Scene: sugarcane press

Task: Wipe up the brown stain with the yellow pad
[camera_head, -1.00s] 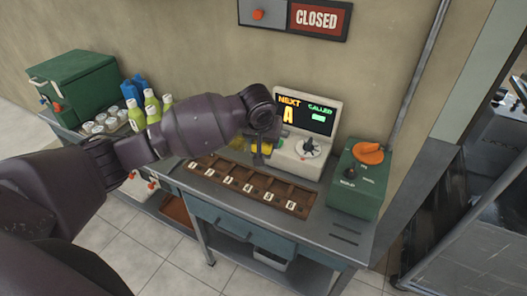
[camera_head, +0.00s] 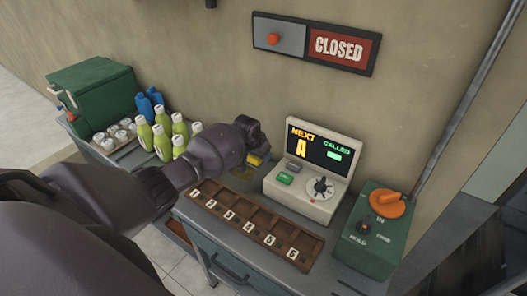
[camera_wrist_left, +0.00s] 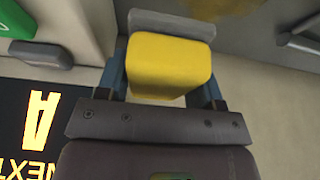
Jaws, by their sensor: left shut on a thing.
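My left gripper (camera_head: 259,155) is shut on the yellow pad (camera_head: 254,160), just left of the display machine, near the wall. In the left wrist view the yellow pad (camera_wrist_left: 170,64) sits between the gripper's blue fingers, with a grey strip along its far edge. The brown stain (camera_wrist_left: 302,42) shows as a yellow-brown patch at the upper right of the left wrist view, apart from the pad. In the head view a brownish patch (camera_head: 242,173) shows on the counter just below the pad, partly hidden by my arm. My right gripper is not in view.
The display machine (camera_head: 310,170) stands right of the gripper. A wooden numbered tray (camera_head: 262,222) lies in front. Several green-yellow bottles (camera_head: 162,143) stand left, behind my arm. A green box with an orange knob (camera_head: 375,235) stands at the right end.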

